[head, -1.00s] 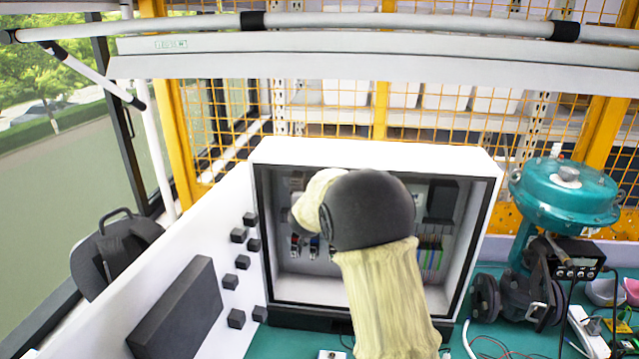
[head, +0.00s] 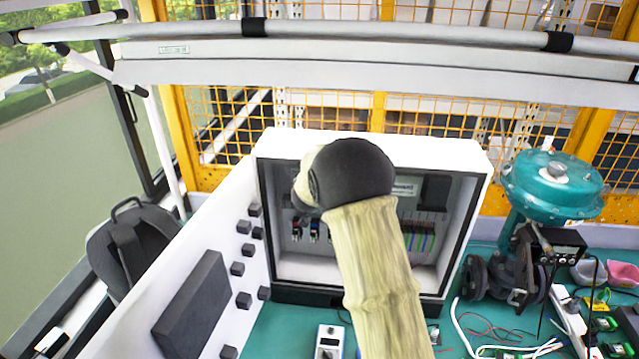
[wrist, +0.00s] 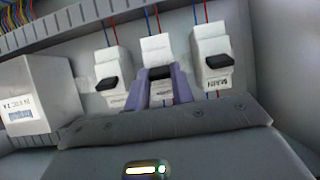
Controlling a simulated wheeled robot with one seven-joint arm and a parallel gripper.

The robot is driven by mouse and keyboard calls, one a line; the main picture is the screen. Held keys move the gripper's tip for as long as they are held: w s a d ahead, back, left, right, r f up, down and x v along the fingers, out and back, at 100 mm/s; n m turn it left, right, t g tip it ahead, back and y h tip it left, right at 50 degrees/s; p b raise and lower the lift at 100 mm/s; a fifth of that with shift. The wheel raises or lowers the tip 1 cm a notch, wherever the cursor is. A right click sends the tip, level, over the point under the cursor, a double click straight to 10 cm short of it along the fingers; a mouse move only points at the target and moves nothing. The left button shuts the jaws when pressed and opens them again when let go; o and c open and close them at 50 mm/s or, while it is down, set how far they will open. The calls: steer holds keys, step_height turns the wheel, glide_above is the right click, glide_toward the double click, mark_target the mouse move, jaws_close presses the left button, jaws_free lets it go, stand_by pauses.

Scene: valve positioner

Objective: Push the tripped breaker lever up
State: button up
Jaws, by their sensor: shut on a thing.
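Three white breakers with black levers stand in a row in the wrist view: the left breaker (wrist: 109,62), the middle breaker (wrist: 157,50) and the right breaker (wrist: 211,45). My gripper (wrist: 161,90) has its purple fingers on either side of the middle breaker's black lever (wrist: 160,73) and is shut on it. The left lever (wrist: 107,83) and right lever (wrist: 219,61) are clear of the fingers. In the head view my arm covers the gripper. Some breakers (head: 297,229) show small inside the open white cabinet (head: 375,146). Which lever is tripped, I cannot tell.
A white box with a label (wrist: 25,95) stands left of the breakers, and a slotted wire duct (wrist: 60,25) runs above. The cabinet walls enclose my gripper. A teal valve actuator (head: 552,185) stands right of the cabinet. Wires (head: 490,325) lie on the green table.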

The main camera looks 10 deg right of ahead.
steer(key=o, duration=1)
steer(key=shift+s, duration=0.1)
steer(key=b+v, duration=0.1)
steer(key=v, duration=1.6)
steer(key=shift+a+r, duration=0.1)
steer(key=shift+r, duration=0.05)
steer(key=shift+b, duration=0.3)
